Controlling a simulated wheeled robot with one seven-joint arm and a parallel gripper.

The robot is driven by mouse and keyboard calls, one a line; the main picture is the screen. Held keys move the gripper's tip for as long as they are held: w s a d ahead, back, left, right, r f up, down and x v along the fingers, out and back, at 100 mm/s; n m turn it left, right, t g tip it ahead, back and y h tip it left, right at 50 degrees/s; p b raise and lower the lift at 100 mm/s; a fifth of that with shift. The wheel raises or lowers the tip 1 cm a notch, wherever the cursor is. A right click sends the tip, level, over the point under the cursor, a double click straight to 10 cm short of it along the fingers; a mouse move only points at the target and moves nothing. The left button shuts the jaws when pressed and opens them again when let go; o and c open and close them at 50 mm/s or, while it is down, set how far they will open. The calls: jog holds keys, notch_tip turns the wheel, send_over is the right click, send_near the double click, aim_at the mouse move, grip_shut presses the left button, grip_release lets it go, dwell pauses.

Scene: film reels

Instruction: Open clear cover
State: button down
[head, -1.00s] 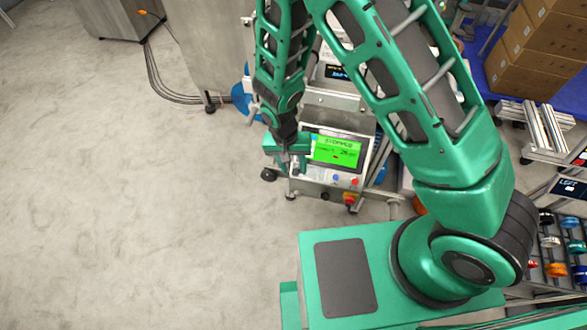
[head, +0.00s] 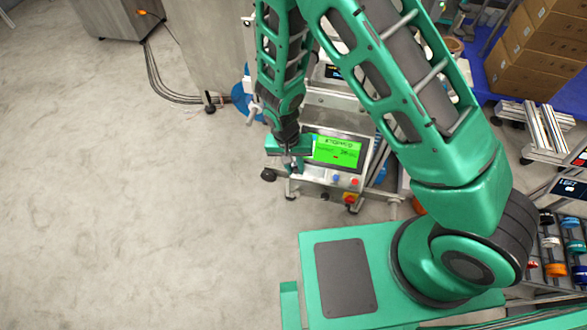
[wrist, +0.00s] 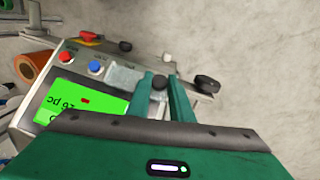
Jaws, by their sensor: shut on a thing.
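My gripper (head: 292,165) is beside the left edge of a grey control box with a lit green screen (head: 337,152). I cannot make out the cover's outline in either view. My arm and gripper hide part of the machine.
A red button (wrist: 88,34) and a blue button (wrist: 96,67) sit on the box near the screen. An orange roll (wrist: 36,70) is beside it. Black knobs stick out past the box. The floor (head: 130,220) to the left is clear.

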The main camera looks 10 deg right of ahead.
jog(key=w+r, duration=0.2)
jog(key=shift+w+d+r, duration=0.2)
jog(key=shift+d+r, duration=0.1)
jog(key=shift+d, duration=0.1)
jog(key=c, duration=1.6)
grip_release()
jog(key=shift+o, duration=0.2)
jog(key=shift+r, duration=0.1)
notch_tip(320, 180, up, 10)
jog(key=a, duration=0.1)
jog(key=shift+w+a+r, duration=0.2)
jog(key=shift+a, duration=0.05)
